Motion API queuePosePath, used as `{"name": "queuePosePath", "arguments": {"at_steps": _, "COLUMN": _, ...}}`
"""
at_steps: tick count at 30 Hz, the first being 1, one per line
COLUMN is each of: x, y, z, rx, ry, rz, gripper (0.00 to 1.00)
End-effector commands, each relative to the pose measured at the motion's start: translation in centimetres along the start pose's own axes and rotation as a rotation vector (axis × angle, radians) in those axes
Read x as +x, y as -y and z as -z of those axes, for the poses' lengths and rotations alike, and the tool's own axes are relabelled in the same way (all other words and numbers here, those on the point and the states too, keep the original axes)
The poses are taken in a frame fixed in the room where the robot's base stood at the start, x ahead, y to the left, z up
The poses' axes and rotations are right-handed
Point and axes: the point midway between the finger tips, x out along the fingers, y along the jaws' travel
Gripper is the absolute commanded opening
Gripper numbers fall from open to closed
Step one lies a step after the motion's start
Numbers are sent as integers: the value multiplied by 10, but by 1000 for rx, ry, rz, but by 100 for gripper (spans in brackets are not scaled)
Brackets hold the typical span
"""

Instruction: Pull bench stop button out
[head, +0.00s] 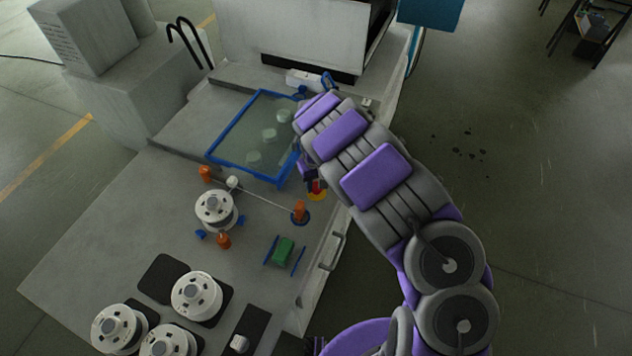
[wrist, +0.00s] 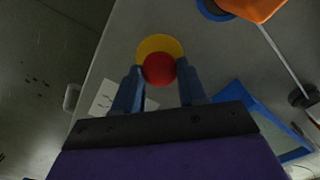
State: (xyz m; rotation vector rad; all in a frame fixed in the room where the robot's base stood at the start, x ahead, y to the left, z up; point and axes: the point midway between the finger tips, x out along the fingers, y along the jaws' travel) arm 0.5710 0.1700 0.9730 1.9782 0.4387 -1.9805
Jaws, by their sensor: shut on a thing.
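The bench stop button is a red round cap (wrist: 159,69) on a yellow round base (wrist: 160,46), seen in the wrist view at the upper middle. In the head view the red button (head: 315,187) sits above its yellow base (head: 318,196) near the right edge of the bench, partly hidden by my arm. My gripper (wrist: 160,82) has its two blue fingers on either side of the red cap and is shut on it. In the head view my gripper (head: 310,175) is mostly hidden under my purple and grey arm.
A blue-framed tank (head: 243,176) lies left of my gripper. An orange post (head: 299,211) with a wire running to a white spool (head: 216,210) stands close by. A green block (head: 283,252) is nearer the front. A handle (head: 331,252) sticks out at the bench's right side.

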Motion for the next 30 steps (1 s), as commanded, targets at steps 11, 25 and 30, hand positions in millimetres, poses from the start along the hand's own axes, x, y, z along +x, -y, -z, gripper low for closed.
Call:
{"name": "queuePosePath", "arguments": {"at_steps": 11, "x": -12, "y": 2, "z": 0, "rx": -1, "ry": 0, "rz": 1, "gripper": 0}}
{"name": "queuePosePath", "arguments": {"at_steps": 25, "x": -14, "y": 1, "z": 0, "rx": -1, "ry": -4, "rz": 0, "gripper": 57}}
{"name": "queuePosePath", "arguments": {"at_steps": 30, "x": -12, "y": 0, "z": 1, "rx": 0, "ry": -1, "rz": 0, "gripper": 67}}
